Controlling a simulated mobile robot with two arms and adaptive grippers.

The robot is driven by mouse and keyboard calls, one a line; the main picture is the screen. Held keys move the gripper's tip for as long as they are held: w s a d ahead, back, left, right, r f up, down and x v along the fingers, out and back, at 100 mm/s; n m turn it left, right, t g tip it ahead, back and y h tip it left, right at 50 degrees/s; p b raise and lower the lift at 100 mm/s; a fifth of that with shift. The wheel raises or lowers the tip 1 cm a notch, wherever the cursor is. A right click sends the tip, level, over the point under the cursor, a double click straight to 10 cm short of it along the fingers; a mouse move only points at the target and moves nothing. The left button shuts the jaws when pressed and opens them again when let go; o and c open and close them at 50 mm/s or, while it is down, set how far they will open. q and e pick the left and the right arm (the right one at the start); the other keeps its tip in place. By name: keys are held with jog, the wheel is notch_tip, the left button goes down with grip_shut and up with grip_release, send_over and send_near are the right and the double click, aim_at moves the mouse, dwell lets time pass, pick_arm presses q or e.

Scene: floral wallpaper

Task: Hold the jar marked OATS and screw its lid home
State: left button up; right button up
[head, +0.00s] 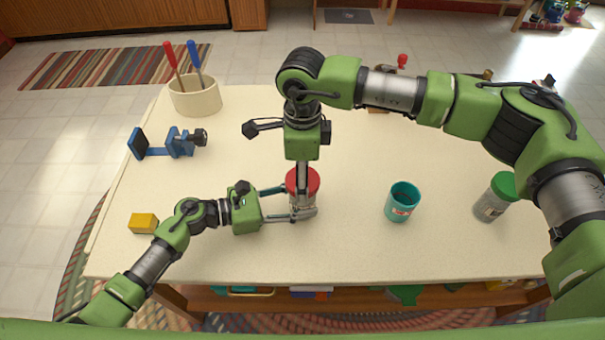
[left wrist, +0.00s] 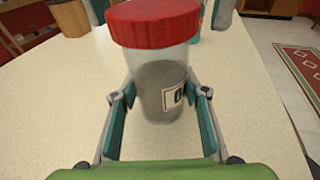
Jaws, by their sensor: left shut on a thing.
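The clear jar with grey contents (left wrist: 160,92) stands upright on the table. Part of its white label shows in the left wrist view, with a letter like O. A red lid (head: 304,181) sits on top of it; it also shows in the left wrist view (left wrist: 153,24). Whether the lid is fully seated I cannot tell. My left gripper (head: 302,202) is shut on the jar's body, one finger on each side, below the lid. My right gripper (head: 302,170) points straight down at the lid from above. Its fingers show edge-on, so their opening is unclear.
A teal cup (head: 402,204) and a green-lidded jar (head: 490,206) stand to the right. A yellow block (head: 143,223) lies at left. A blue vise (head: 178,143) and a cream crock (head: 196,99) with red- and blue-handled tools stand behind. The front right of the table is clear.

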jog(key=c, duration=0.9)
jog(key=shift+o, duration=0.2)
jog(key=shift+m, duration=1.9)
jog(key=o, duration=1)
jog(key=shift+r, duration=3.5)
